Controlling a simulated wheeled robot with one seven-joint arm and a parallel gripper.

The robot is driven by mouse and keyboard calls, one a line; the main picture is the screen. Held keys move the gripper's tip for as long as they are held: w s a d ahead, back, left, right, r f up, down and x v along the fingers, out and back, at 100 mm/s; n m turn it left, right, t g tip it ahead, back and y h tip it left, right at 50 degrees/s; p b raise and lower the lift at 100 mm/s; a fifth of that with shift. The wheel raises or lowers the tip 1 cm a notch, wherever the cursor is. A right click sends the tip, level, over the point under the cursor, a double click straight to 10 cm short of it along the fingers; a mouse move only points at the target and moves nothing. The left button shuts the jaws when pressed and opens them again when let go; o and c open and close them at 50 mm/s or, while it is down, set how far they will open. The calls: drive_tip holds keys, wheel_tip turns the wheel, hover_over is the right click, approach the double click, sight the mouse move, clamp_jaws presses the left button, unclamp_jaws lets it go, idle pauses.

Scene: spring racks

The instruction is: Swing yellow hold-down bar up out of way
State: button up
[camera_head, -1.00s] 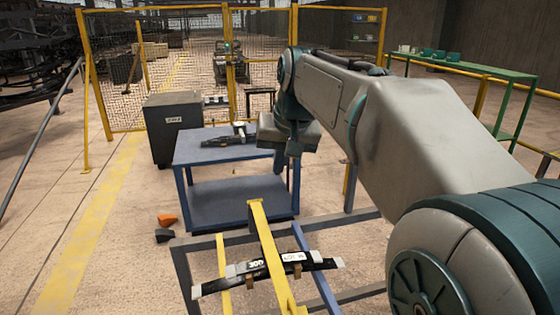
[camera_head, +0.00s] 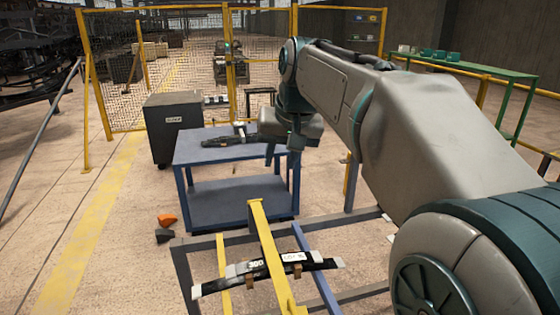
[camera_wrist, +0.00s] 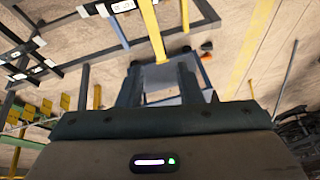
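The yellow hold-down bar (camera_head: 268,245) lies across a black leaf spring (camera_head: 262,272) on the grey rack (camera_head: 182,272), its free end pointing toward the blue table. The bar also shows at the top of the wrist view (camera_wrist: 152,30). My gripper (camera_head: 283,163) hangs above the right side of the blue table, beyond the bar's free end and apart from it. In the wrist view its two dark fingers (camera_wrist: 158,84) stand apart with nothing between them.
The blue table (camera_head: 235,195) holds another dark spring part (camera_head: 230,140). A dark cabinet (camera_head: 175,125) stands behind it at left. Orange and black pieces (camera_head: 167,220) lie on the floor beside the rack. A yellow mesh fence (camera_head: 180,65) closes the back; the left floor is open.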

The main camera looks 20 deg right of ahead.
drive_tip(key=v, duration=1.2)
drive_tip(key=shift+s+p, duration=0.15)
drive_tip(key=shift+p, duration=0.15)
drive_tip(key=shift+r, duration=0.15)
